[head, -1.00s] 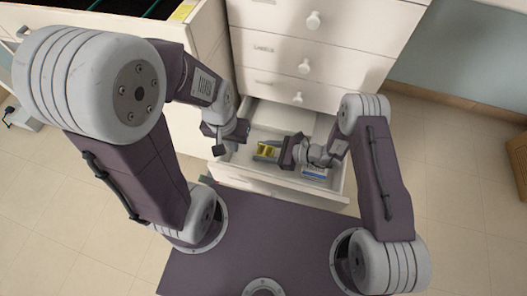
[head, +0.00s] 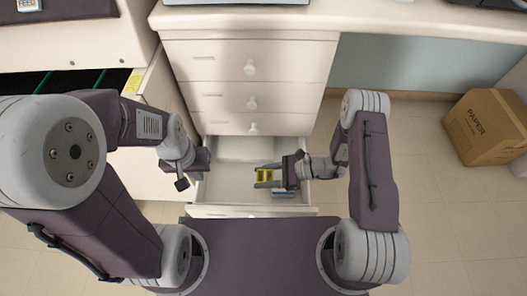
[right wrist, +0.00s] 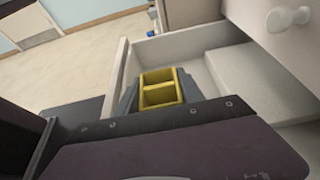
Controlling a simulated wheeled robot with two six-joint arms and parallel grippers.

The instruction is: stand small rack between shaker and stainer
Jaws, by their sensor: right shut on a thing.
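A small yellow rack (head: 264,175) with two open compartments is at the open bottom drawer. My right gripper (head: 269,176) is shut on it, reaching in from the right. The rack also shows in the right wrist view (right wrist: 161,89), between the grey fingers, with the drawer walls around it. I cannot tell whether it touches the drawer floor. My left gripper (head: 190,171) is at the drawer's left side, apart from the rack; its jaw opening is unclear. I cannot identify the shaker or the stainer; devices on the bench top are cut off by the upper edge.
The open drawer (head: 225,190) has bare floor at its left. Closed drawers (head: 250,95) rise behind, under a white bench top (head: 375,18). A cardboard box (head: 487,125) stands on the floor at right.

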